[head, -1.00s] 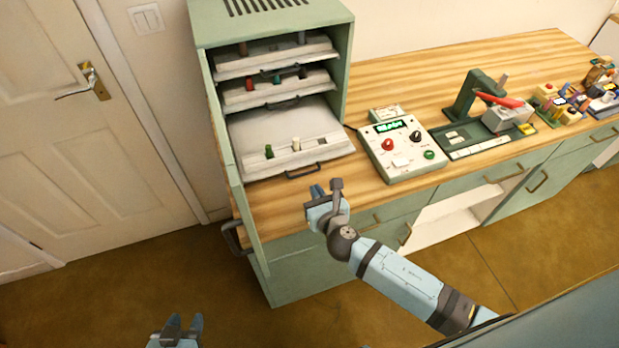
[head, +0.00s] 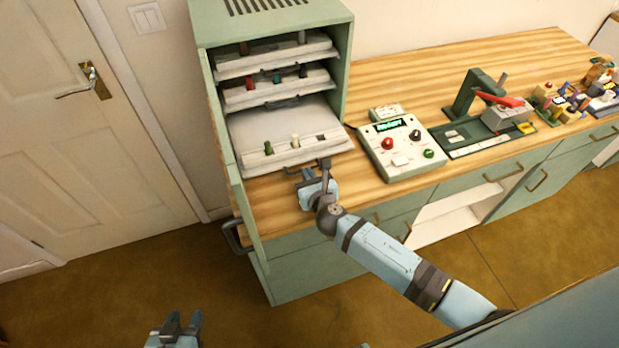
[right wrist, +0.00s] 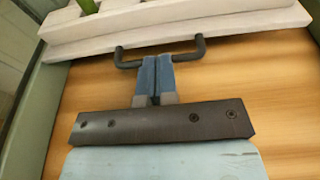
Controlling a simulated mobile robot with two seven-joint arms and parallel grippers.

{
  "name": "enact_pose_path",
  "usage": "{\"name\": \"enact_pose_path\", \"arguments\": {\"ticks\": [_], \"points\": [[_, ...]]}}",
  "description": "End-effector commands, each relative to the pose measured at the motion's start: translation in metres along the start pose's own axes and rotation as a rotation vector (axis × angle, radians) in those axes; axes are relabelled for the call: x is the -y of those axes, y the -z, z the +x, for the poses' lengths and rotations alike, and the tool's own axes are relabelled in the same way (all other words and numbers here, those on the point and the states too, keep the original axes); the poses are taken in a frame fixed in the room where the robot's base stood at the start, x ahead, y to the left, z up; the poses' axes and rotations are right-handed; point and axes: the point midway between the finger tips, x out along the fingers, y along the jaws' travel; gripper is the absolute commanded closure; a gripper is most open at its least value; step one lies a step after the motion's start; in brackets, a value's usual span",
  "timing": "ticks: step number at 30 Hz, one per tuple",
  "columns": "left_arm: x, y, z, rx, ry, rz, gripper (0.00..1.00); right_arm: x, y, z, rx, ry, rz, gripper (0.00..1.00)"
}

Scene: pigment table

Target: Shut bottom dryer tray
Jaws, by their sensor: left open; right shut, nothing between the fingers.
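The green dryer cabinet (head: 346,75) stands on the left end of the wooden counter with its front open. Its bottom tray (head: 270,130) is pulled partly out, farther than the upper trays. My right gripper (head: 314,175) is at the front of the bottom tray. In the right wrist view its shut, empty fingers (right wrist: 156,72) reach the dark bar handle (right wrist: 128,62) on the white tray front (right wrist: 200,22); whether they press on it I cannot tell. My left gripper (head: 180,326) is open and empty, low over the floor, away from the cabinet.
The middle tray (head: 262,98) and top tray (head: 260,66) sit inside, holding small bottles. The cabinet door (head: 240,205) hangs open on the left. A control box (head: 400,160) stands right of the cabinet. A green press (head: 470,95) is further right.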

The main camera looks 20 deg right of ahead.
Motion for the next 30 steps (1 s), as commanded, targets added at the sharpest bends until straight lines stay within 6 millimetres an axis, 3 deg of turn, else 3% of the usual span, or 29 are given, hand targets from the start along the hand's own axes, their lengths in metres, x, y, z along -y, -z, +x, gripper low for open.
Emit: {"name": "enact_pose_path", "arguments": {"ticks": [18, 24, 30], "points": [[-0.001, -0.011, 0.007, 0.004, -0.003, -0.002, 0.57, 0.002, -0.026, 0.122, 0.003, 0.001, -0.001, 1.00], [-0.002, -0.015, 0.010, 0.004, -0.005, -0.002, 0.57, 0.002, -0.031, 0.145, 0.001, 0.000, 0.000, 1.00], [-0.002, -0.015, 0.011, 0.002, -0.005, -0.001, 0.57, 0.002, -0.034, 0.153, 0.002, 0.000, 0.000, 1.00]]}}
